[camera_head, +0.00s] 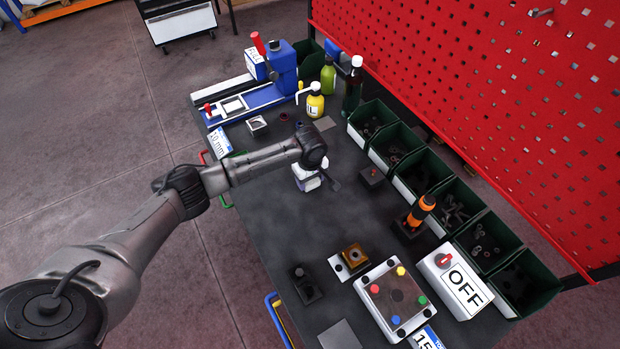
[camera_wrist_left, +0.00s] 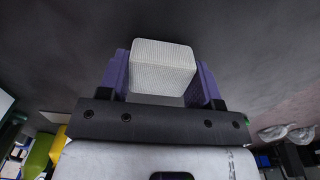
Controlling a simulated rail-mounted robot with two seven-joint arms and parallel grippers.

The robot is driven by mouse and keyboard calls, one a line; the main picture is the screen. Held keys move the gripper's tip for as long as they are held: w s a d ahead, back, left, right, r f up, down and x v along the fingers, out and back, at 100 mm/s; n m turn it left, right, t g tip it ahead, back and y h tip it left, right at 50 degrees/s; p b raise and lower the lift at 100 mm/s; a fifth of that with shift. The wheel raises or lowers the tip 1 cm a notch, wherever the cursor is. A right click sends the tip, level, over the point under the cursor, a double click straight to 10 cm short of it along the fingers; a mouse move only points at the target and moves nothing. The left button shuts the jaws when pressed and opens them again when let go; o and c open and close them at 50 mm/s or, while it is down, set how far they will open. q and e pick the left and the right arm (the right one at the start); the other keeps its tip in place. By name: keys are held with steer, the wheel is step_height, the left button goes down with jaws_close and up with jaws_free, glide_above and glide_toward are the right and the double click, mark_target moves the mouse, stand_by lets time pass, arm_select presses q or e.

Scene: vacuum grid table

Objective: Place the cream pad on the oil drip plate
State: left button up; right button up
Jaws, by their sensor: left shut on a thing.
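My left gripper (camera_head: 310,184) is over the middle of the dark table in the head view. In the left wrist view its purple fingers (camera_wrist_left: 163,80) are shut on the cream pad (camera_wrist_left: 163,66), a pale ribbed block. The pad is mostly hidden by the gripper in the head view. A flat grey plate (camera_head: 325,124) lies bare beside the yellow bottle, and another flat grey plate (camera_head: 340,336) lies at the near edge. I cannot tell which is the oil drip plate. My right gripper is not in view.
Green bins (camera_head: 408,165) line the table's right side below a red pegboard (camera_head: 500,90). A button box (camera_head: 395,298) and an OFF switch box (camera_head: 455,282) stand nearer. The table's left middle is clear.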

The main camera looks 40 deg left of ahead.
arm_select(q)
steer(key=shift+f, duration=0.15)
steer(key=o, duration=0.9)
steer(key=shift+r, duration=0.2)
step_height(320, 180, up, 10)
steer(key=p, duration=0.1)
steer(key=shift+r+p, duration=0.25)
steer(key=shift+p, duration=0.05)
steer(key=shift+o, duration=0.5)
steer(key=shift+r, duration=0.7)
